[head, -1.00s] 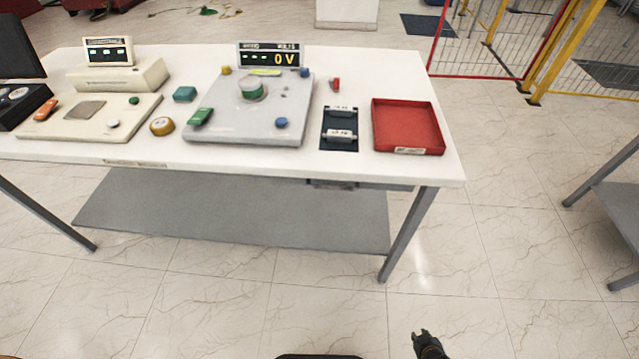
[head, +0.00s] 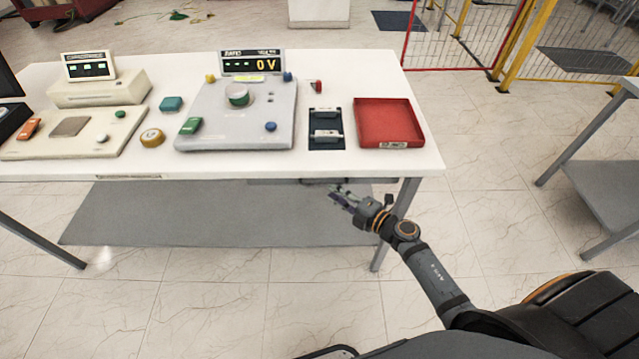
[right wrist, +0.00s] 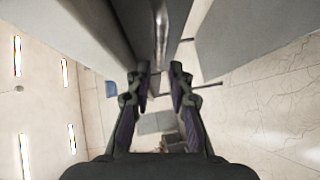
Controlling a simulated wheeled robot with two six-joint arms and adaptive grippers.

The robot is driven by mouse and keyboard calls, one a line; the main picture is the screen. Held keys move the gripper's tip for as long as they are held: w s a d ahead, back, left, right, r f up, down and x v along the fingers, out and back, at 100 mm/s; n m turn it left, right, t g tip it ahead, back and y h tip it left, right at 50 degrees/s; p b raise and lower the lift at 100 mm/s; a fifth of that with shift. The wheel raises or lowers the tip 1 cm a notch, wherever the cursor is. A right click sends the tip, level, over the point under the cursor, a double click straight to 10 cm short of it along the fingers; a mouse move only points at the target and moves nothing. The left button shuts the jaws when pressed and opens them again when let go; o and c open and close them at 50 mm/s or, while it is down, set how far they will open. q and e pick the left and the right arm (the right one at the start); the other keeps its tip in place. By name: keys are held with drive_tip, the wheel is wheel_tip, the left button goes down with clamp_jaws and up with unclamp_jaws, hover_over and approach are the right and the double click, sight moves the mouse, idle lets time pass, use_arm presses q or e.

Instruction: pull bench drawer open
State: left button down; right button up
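The white bench (head: 220,166) stands in front of me. A grey drawer (head: 285,181) sits under its front edge on the right side and looks shut. Its handle is mostly hidden by my gripper in the head view. My right gripper (head: 338,192) is just in front of and slightly below the bench edge, at the drawer. In the right wrist view the gripper (right wrist: 158,75) has its two fingers apart, with nothing held between them. A shiny metal bar (right wrist: 161,30), possibly the handle, lies just beyond the fingertips. My left gripper is out of view.
On the bench are a red tray (head: 388,122), a dark panel with a fuse-like part (head: 326,128), and a grey test unit (head: 225,135). A grey lower shelf (head: 200,215) lies below. Another grey table (head: 605,190) stands at the right, with open floor between.

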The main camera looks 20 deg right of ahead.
sight(323, 186)
drive_tip(key=x, duration=0.6)
drive_tip(key=shift+w+f, duration=0.15)
drive_tip(key=shift+w, duration=0.05)
clamp_jaws()
